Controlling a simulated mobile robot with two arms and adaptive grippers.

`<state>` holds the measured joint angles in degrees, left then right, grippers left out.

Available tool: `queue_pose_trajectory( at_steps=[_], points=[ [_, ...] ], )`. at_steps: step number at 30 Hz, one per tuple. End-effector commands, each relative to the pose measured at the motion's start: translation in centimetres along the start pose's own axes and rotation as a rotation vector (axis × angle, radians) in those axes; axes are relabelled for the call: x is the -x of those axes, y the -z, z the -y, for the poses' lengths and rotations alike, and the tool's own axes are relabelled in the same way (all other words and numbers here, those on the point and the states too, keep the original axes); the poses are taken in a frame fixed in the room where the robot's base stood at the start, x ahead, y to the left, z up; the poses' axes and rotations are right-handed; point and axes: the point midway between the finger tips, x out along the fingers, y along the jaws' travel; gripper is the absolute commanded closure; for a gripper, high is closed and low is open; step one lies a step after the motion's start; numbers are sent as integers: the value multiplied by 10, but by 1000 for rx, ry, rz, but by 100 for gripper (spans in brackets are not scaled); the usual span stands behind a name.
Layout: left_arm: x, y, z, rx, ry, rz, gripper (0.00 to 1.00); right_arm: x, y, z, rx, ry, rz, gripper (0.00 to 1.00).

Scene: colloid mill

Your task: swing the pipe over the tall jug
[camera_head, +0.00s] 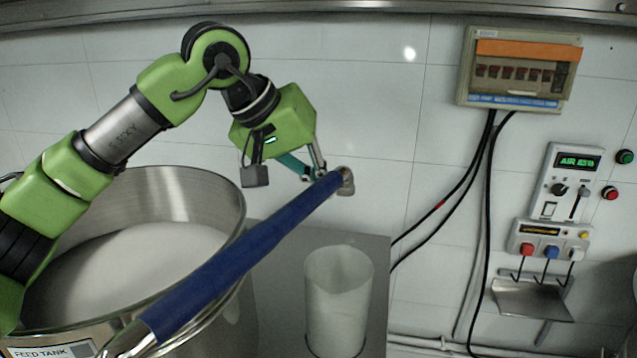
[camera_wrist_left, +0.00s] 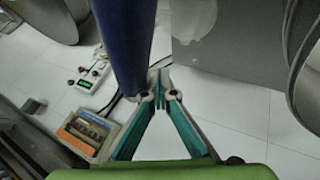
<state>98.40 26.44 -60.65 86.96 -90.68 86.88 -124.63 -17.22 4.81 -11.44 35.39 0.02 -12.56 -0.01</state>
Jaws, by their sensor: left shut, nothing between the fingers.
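The pipe (camera_head: 245,250) has a blue sleeve and a bare metal near end. It slants from the lower left up to a downturned metal elbow (camera_head: 347,182) at its far end. The tall jug (camera_head: 338,310) is a translucent cylinder, upright at the lower middle. The elbow appears above the jug's mouth in the head view, but I cannot tell whether they line up in depth. My left gripper (camera_head: 314,174) is shut and empty, beside the pipe near the elbow. In the left wrist view its closed fingertips (camera_wrist_left: 159,92) are close beside the blue sleeve (camera_wrist_left: 124,50); contact is unclear.
A large steel feed tank (camera_head: 215,190) with white contents stands at the left, below the pipe. A grey panel (camera_head: 290,235) stands behind the jug. A breaker box (camera_head: 520,70), cables and an air control panel (camera_head: 565,185) are on the tiled wall at right.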

Motion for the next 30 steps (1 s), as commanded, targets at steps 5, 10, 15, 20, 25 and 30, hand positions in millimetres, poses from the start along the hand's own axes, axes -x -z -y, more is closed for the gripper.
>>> queue_pose_trajectory(
  at_steps=[5,10,15,20,25,30],
  points=[
    [18,-3,-5,-11,-11,6,100,0,1,1,-1,1,-1,60],
    [56,0,-2,-7,-13,-1,100,0,1,2,-1,3,-2,60],
    [91,1,3,-2,-9,-2,100,0,2,3,-1,3,-2,60],
    [112,2,7,2,-7,-2,100,0,2,3,-1,3,-3,60],
    [121,2,9,3,-5,0,100,0,2,3,-1,4,-3,60],
    [122,2,9,4,-5,0,100,0,2,3,-1,4,-3,60]
  ],
)
